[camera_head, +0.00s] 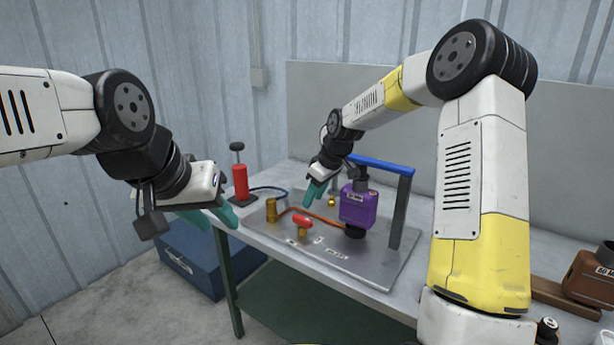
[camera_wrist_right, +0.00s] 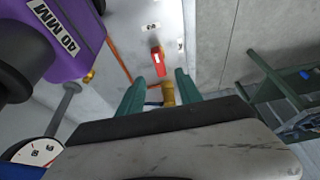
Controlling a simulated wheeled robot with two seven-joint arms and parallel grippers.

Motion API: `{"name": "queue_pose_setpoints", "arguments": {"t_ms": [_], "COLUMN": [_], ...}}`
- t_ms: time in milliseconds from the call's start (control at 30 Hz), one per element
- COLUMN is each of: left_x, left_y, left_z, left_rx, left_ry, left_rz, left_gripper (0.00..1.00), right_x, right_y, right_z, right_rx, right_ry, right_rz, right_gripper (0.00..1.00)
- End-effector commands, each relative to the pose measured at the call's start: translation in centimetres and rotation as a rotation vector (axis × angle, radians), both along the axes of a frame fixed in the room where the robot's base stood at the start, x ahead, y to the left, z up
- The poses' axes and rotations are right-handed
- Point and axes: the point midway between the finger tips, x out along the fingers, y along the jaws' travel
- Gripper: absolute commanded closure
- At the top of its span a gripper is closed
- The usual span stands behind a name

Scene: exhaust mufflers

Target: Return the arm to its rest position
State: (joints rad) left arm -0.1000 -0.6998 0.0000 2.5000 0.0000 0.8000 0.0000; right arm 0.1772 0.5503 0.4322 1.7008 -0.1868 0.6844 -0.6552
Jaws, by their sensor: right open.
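My left gripper (camera_head: 222,212) hangs in the air at the left, in front of the workbench's left edge; I cannot tell its jaw state for sure. My right gripper (camera_head: 316,192) is over the metal plate, left of a purple box labelled 40 MM (camera_head: 358,205). In the right wrist view its two teal fingers (camera_wrist_right: 160,92) are apart with nothing between them held. A brass fitting (camera_wrist_right: 168,94) and a red-handled valve (camera_wrist_right: 158,60) show beyond the fingertips. The purple box fills the upper left of that view, close beside the gripper.
A frame with a blue top bar (camera_head: 382,164) stands behind the purple box. A copper pipe (camera_head: 318,215) runs across the plate (camera_head: 372,268). A red hand pump (camera_head: 240,182) stands at the bench's left end. A brown box (camera_head: 590,275) is at right; a blue chest (camera_head: 195,262) is on the floor.

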Motion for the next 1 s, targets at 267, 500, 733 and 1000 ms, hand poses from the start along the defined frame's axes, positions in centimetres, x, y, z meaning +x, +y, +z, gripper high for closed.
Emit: {"name": "queue_pose_setpoints", "arguments": {"t_ms": [267, 500, 733, 1000], "left_x": [0.0, 0.0, 0.0, 0.0], "left_y": [0.0, 0.0, 0.0, 0.0], "left_z": [0.0, 0.0, 0.0, 0.0], "left_rx": [0.000, 0.000, 0.000, 0.000], "left_ry": [0.000, 0.000, 0.000, 0.000], "left_rz": [0.000, 0.000, 0.000, 0.000], "left_gripper": [0.64, 0.64, 0.64, 0.64], "right_x": [-7.9, -16.9, -25.9, -32.2], "right_y": [-3.7, -7.2, -9.6, -10.6], "right_z": [8.6, 13.9, 15.8, 15.2], "right_rx": [-0.058, -0.027, 0.086, 0.218], "right_ry": [-0.037, -0.070, -0.087, -0.075], "right_rz": [-0.205, -0.444, -0.669, -0.822], "right_gripper": [0.58, 0.58, 0.58, 0.58]}}
